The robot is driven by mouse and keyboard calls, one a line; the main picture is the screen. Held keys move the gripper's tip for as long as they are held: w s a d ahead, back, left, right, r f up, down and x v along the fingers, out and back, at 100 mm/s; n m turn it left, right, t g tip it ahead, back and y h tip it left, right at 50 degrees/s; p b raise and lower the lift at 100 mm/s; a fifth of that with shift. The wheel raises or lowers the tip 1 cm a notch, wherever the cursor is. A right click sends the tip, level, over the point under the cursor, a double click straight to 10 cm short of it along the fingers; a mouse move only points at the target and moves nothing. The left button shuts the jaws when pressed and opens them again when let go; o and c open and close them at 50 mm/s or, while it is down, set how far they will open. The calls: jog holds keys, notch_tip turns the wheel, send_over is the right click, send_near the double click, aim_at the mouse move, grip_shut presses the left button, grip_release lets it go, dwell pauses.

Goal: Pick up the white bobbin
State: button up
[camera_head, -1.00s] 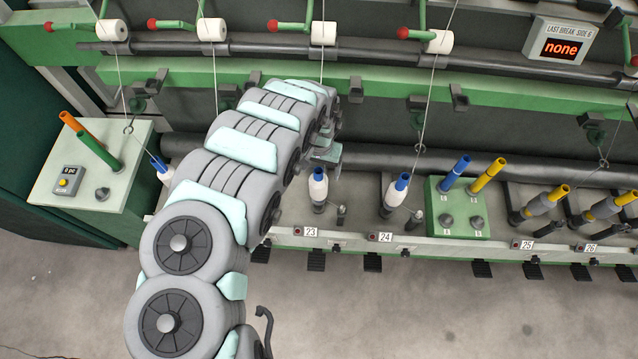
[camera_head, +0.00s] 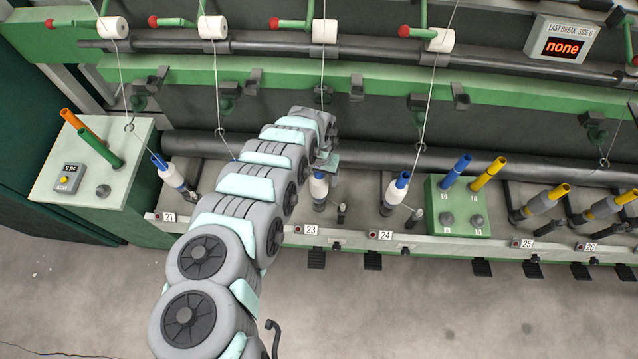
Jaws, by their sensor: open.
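A white bobbin (camera_head: 318,188) stands upright at position 23, below the end of my arm. Its upper end is partly covered by my gripper. My gripper (camera_head: 327,164) is open, small in view and partly hidden by my arm; it is at the bobbin's top, and I cannot tell whether it touches or surrounds it. Another white bobbin (camera_head: 395,191) with a blue tube top stands at position 24, to the right. A third white bobbin (camera_head: 172,174) with a blue top leans at position 21, to the left.
A pale green box (camera_head: 118,188) with orange and green tubes stands at the left. A green box (camera_head: 433,212) with blue and yellow tubes stands right of position 24. Threads hang from the upper rail (camera_head: 380,47). Yellow-topped bobbins (camera_head: 538,205) are at the right.

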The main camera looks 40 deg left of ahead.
jog(key=shift+f, duration=0.1)
jog(key=shift+c, duration=0.5)
grip_shut()
dwell(0.4)
